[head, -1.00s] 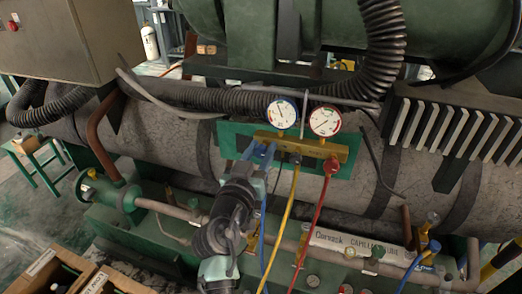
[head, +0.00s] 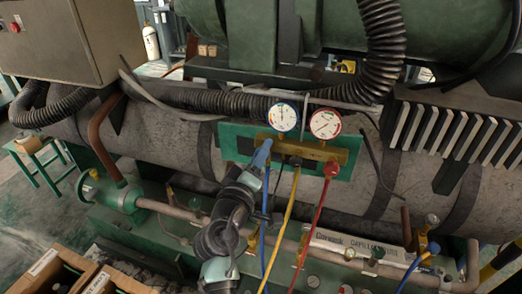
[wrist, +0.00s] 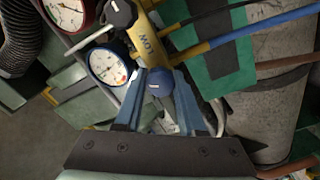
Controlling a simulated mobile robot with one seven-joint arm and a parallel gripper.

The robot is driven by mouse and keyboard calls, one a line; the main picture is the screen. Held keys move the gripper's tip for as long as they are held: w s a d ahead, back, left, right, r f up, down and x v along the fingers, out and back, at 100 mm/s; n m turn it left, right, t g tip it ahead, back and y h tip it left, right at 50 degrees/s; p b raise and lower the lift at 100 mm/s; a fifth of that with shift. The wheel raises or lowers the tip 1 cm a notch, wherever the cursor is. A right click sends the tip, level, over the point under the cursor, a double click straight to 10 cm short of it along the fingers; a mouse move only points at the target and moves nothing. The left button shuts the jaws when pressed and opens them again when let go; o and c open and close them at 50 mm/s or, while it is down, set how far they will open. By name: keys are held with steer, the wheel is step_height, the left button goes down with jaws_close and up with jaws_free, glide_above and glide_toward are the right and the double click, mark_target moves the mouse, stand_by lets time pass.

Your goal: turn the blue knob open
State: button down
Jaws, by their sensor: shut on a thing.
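The blue knob (wrist: 157,83) sits on the brass manifold (wrist: 153,42), at its low-side end, and shows between my fingers in the wrist view. My gripper (head: 265,146) has blue fingers and reaches up to the manifold's left end in the head view, where it hides the knob. In the wrist view my gripper (wrist: 160,76) is shut on the knob, one finger on each side. The blue-rimmed gauge (head: 283,115) stands just above the knob's end of the manifold. The red-rimmed gauge (head: 325,122) is to its right.
A blue hose (head: 266,238), a yellow hose (head: 285,232) and a red hose (head: 312,222) hang close beside my arm. A green board (head: 345,168) backs the manifold. Pipes with valves (head: 180,210) run below. Open boxes (head: 75,272) stand at lower left.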

steer(key=n+p, duration=0.1)
steer(key=n, duration=0.3)
steer(key=shift+n+p, duration=0.3)
steer(key=shift+f+n+p, duration=0.15)
steer(key=shift+n+p, duration=0.5)
steer(key=shift+n, duration=1.25)
steer(key=c, duration=0.5)
jaws_free()
steer(key=shift+s, duration=0.15)
steer(key=v, duration=1.2)
steer(key=shift+s+b, duration=0.35)
steer(key=shift+a, duration=0.15)
